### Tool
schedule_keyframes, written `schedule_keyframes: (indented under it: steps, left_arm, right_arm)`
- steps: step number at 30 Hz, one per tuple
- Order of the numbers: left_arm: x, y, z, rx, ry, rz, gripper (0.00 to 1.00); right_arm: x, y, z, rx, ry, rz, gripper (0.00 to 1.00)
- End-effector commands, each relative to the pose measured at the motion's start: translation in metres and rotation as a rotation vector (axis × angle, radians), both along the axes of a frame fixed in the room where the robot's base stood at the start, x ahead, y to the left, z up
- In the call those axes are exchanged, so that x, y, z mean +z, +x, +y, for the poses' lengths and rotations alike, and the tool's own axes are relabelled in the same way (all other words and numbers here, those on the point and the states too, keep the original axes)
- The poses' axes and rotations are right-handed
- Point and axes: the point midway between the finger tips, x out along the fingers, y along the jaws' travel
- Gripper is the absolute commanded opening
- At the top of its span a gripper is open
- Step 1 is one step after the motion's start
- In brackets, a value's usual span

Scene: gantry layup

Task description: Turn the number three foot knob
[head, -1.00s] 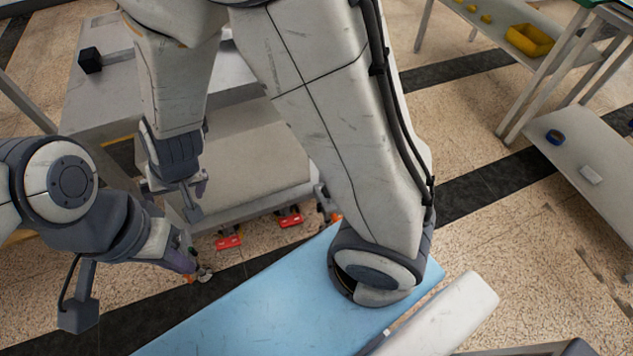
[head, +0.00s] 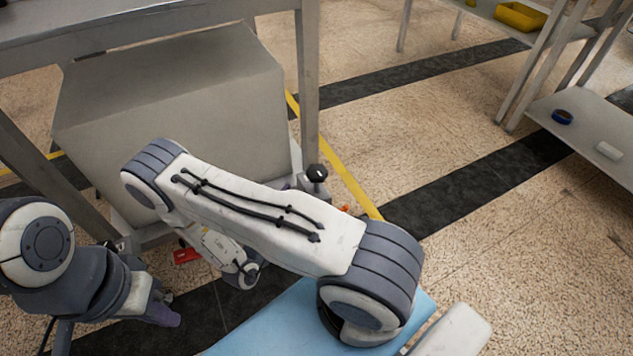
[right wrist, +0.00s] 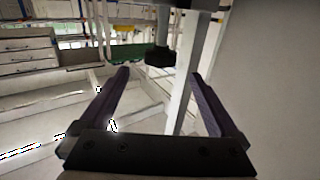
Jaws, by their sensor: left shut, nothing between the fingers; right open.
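A dark knob (right wrist: 160,57) with a pale stem above it shows in the right wrist view, beyond and between the fingers of my right gripper (right wrist: 160,74). The gripper is open and nothing is between its fingers. In the head view my right arm crosses the middle and its fingers are mostly hidden. Small red fittings (head: 187,256) show low by the grey box; I cannot read any numbers. My left gripper (head: 163,313) is at the lower left, shut and empty, apart from the fittings.
A large grey box (head: 180,110) stands under a metal table (head: 120,20). A blue surface (head: 265,325) lies at the bottom. The floor between is open.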

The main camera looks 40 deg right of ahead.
Motion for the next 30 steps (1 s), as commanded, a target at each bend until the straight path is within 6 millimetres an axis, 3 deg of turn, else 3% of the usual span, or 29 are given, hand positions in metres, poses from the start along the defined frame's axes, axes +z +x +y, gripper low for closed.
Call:
schedule_keyframes:
  steps: [15,21,30]
  left_arm:
    - [-0.034,0.0,0.0,0.0,0.0,0.0,0.0]
    - [-0.038,0.0,0.0,0.0,0.0,0.0,0.0]
    - [-0.038,0.0,0.0,0.0,0.0,0.0,0.0]
  right_arm:
    - [-0.002,0.027,-0.078,-0.005,0.004,-0.001,0.97]
    - [0.0,0.033,-0.092,-0.001,0.003,0.0,0.97]
    - [0.001,0.034,-0.093,0.002,0.004,0.001,0.97]
